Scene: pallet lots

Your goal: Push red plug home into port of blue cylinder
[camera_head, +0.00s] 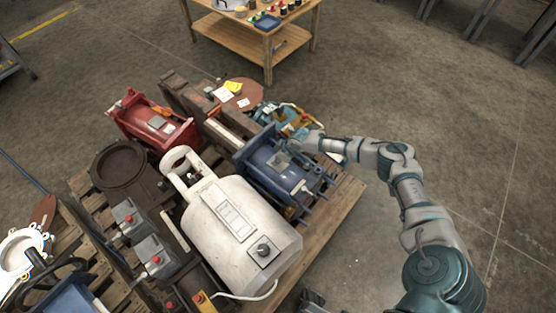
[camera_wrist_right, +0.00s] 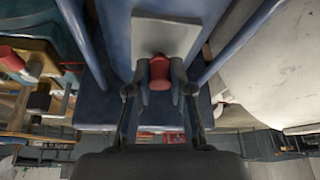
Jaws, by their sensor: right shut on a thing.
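The blue cylinder (camera_head: 262,178) lies on the pallet, to the right of a white tank. My right gripper (camera_head: 287,146) is over its upper part. In the right wrist view, the red plug (camera_wrist_right: 159,72) is between the fingertips of my right gripper (camera_wrist_right: 160,84), which is shut on it. The plug's far end is at a pale grey plate (camera_wrist_right: 165,35) on the blue body (camera_wrist_right: 115,35). I cannot tell how deep the plug sits, and the port itself is hidden. In the head view, the plug cannot be made out.
A red machine (camera_head: 150,122), a dark brown casting (camera_head: 128,168) and grey boxes with red buttons share the wooden pallet (camera_head: 335,205). A wooden workbench (camera_head: 245,35) stands behind.

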